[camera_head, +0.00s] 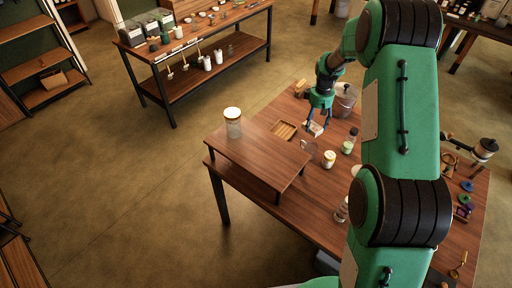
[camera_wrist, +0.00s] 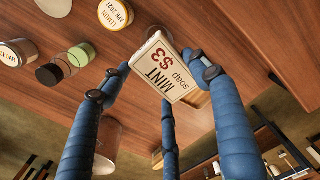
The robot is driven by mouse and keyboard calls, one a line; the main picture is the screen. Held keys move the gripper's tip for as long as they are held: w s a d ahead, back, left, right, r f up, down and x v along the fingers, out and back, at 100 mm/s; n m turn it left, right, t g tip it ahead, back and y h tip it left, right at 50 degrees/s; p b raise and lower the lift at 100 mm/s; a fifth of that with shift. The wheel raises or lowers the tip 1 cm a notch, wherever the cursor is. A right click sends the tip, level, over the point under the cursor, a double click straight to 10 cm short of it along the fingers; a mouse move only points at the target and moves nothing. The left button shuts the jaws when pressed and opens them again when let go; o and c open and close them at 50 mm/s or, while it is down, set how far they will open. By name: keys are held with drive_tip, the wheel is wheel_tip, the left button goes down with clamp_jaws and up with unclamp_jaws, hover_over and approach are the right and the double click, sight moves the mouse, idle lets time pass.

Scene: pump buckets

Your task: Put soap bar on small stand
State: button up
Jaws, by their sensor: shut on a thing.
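My gripper (camera_head: 318,115) is shut on a pale, flat block with a label reading "MINT soap $3", which I take as the soap bar (camera_wrist: 167,72). In the wrist view its blue fingers (camera_wrist: 165,75) close around the block, which is tilted in the picture. In the head view the soap bar (camera_head: 315,129) shows small and pale below the fingers, over the table. A low wooden stand (camera_head: 262,158) is left of my gripper, with a lidded jar (camera_head: 233,124) on it. A small slatted wooden tray (camera_head: 284,130) lies just left of the soap bar, partly hidden behind it in the wrist view.
A metal bucket (camera_head: 345,100) stands right of my gripper. My arm covers part of the table's right side.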

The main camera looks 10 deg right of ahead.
drive_tip(key=s+a+r+n, duration=0.1)
drive_tip(key=s+a+n, duration=0.2)
drive_tip(key=s, duration=0.1)
drive_tip(key=s+a+r+n+p, duration=0.1)
drive_tip(key=s+a+n, duration=0.2)
drive_tip(key=s, duration=0.2)
drive_tip(key=s+a+n, duration=0.3)
drive_tip(key=s+a, duration=0.1)
drive_tip(key=shift+s+r, duration=0.15)
drive_tip(key=shift+r, duration=0.25)
drive_tip(key=s+a+n, duration=0.3)
drive_tip(key=s+n, duration=0.2)
drive_tip(key=s, duration=0.3)
drive_tip(key=s+a+n+p, duration=0.1)
drive_tip(key=s+a+n, duration=0.2)
drive_tip(key=s, duration=0.5)
drive_tip(key=shift+a+n, duration=0.35)
drive_tip(key=shift+n, duration=0.55)
drive_tip(key=w, duration=0.5)
drive_tip(key=w+f, duration=0.1)
drive_tip(key=w, duration=0.9)
drive_tip(key=shift+a+f, duration=0.15)
drive_tip(key=shift+f, duration=0.05)
drive_tip(key=shift+w, duration=0.1)
drive_tip(key=shift+w, duration=0.2)
drive_tip(key=shift+w+f, duration=0.2)
drive_tip(key=shift+f, duration=1.6)
drive_tip(key=shift+f, duration=0.15)
